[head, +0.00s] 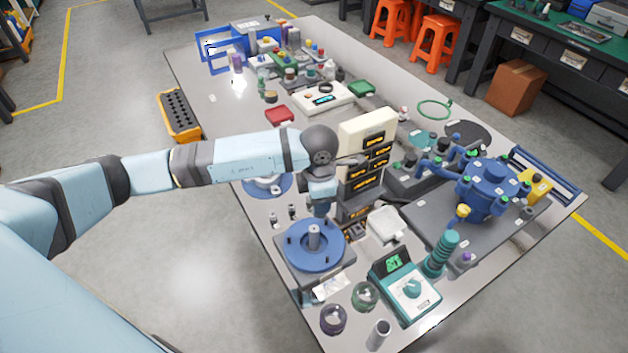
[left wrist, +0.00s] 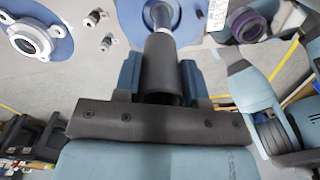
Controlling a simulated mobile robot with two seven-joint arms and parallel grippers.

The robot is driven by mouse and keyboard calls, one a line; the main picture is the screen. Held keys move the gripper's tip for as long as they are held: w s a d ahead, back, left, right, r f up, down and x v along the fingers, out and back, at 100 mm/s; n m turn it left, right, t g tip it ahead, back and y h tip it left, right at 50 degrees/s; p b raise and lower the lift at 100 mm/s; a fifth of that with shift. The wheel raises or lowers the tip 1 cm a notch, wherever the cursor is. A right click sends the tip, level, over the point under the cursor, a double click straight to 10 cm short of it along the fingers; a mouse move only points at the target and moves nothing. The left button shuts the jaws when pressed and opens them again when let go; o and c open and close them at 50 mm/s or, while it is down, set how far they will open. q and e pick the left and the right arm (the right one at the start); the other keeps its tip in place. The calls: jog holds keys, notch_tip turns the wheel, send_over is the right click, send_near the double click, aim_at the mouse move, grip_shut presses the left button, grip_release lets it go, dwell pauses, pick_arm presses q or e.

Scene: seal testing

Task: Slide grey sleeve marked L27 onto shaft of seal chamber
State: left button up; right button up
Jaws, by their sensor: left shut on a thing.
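The seal chamber is a blue round flange (head: 330,257) on a grey base, with a pale upright shaft (head: 314,238) at its centre. My left gripper (head: 320,200) points down above the shaft. In the left wrist view, its blue fingers (left wrist: 160,78) are shut on a dark grey sleeve (left wrist: 160,58). The shaft (left wrist: 160,15) shows just beyond the sleeve's far end, roughly in line with it. In the head view the shaft's top seems clear below the gripper, but I cannot tell the exact gap. No L27 mark is readable. My right gripper is out of view.
A cream and dark drawer rack (head: 367,135) stands close behind the gripper.

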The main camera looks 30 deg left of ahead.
pick_arm(q)
jog(key=n+p, duration=0.1)
jog(key=n, duration=0.1)
jog(key=s+n+p, duration=0.1)
jog(key=n+p, duration=0.1)
jog(key=n, duration=0.1)
jog(key=n+p, duration=0.2)
jog(key=n, duration=0.1)
jog(key=shift+s+a+r, duration=0.15)
jog(key=shift+s+a, duration=0.1)
jog(key=b, duration=0.3)
send_over(314, 229)
jog(key=shift+f, duration=2.25)
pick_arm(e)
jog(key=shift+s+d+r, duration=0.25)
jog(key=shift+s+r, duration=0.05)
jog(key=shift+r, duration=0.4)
pick_arm(q)
jog(key=shift+w+f, duration=0.1)
jog(key=shift+f, duration=0.05)
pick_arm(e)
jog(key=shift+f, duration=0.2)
pick_arm(q)
jog(key=shift+f+b, duration=1.4)
jog(key=shift+f, duration=0.4)
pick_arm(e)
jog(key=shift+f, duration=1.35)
